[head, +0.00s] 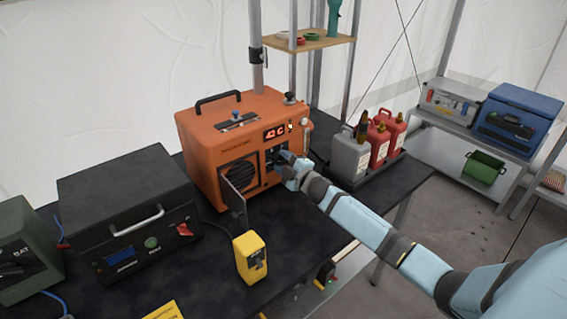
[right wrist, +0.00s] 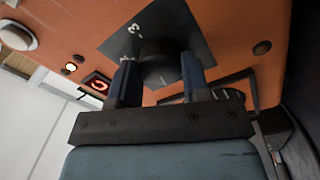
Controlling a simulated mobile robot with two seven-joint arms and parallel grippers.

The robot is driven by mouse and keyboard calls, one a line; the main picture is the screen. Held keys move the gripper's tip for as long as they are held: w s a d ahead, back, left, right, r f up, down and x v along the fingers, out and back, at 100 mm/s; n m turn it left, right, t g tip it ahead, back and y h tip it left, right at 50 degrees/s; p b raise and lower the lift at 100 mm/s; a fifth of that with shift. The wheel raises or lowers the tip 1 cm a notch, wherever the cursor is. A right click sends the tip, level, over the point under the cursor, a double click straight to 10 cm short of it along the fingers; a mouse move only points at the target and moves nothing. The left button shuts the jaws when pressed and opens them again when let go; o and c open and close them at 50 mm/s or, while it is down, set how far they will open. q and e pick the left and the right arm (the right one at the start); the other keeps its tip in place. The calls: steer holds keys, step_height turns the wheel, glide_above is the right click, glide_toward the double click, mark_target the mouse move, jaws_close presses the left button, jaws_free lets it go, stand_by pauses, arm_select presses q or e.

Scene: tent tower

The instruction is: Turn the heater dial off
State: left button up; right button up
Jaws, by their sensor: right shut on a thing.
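The orange heater (head: 207,142) stands on the dark table, with a lit red display (head: 274,132) on its front. Its round black dial (right wrist: 158,62) sits on a dark plate with white marks (right wrist: 130,35) in the right wrist view. My right gripper (right wrist: 160,78) has its two fingers on either side of the dial and is shut on it. In the head view my right gripper (head: 284,160) is at the heater's front right, and its hand hides most of the dial. The display also shows in the right wrist view (right wrist: 97,84). My left gripper is out of view.
A small open flap (head: 234,203) stands out from the heater's lower front. A yellow device (head: 250,257) and a black power box (head: 128,215) stand nearer. Grey and red fuel cans (head: 350,155) stand right of the heater.

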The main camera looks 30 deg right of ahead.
steer(key=shift+n, duration=1.6)
steer(key=o, duration=0.9)
steer(key=shift+s, duration=0.1)
steer(key=s, duration=0.4)
steer(key=s+d+b, duration=0.1)
steer(key=s, duration=0.8)
steer(key=shift+s+d+f, duration=0.15)
steer(key=shift+s, duration=0.15)
